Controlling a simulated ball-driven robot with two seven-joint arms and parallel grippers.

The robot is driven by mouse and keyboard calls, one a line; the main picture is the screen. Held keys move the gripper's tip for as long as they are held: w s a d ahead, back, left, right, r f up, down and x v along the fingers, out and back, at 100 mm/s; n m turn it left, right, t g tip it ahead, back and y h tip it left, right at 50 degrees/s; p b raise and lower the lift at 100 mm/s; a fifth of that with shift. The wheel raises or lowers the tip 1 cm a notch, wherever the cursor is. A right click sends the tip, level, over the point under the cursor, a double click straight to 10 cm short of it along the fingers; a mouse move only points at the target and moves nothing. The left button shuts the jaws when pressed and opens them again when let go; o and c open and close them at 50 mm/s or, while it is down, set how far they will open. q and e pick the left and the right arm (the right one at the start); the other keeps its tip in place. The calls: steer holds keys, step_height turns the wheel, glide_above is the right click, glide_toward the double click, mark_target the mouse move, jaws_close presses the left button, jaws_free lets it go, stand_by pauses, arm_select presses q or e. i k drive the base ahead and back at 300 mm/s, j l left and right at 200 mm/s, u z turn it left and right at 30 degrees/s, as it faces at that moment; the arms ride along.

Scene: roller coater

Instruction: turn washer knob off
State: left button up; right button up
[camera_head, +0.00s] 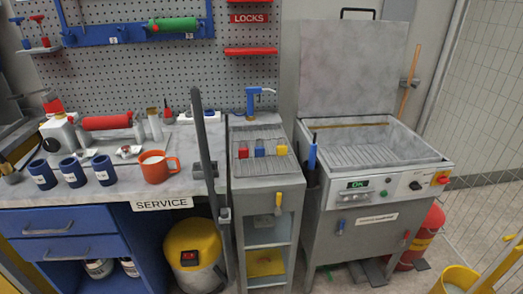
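The washer (365,200) is a grey metal cabinet on the right with an open basin and a raised lid (350,70). Its sloped front panel carries a small green-lit display (357,185), a dark round knob (415,185) on a white plate, and a red knob (443,179) on a yellow backing at the right end. The display seems to read "OK". The knobs' exact pointer positions are too small to tell. Neither of my grippers is in view.
A narrow grey cart (268,190) stands left of the washer. A yellow drum with a red switch (190,256) sits under the bench. A red bucket (425,240) and yellow bin (455,280) stand at the right. A mesh fence (490,90) runs along the right.

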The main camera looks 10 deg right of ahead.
mark_target(414, 185)
steer(key=z, duration=1.25)
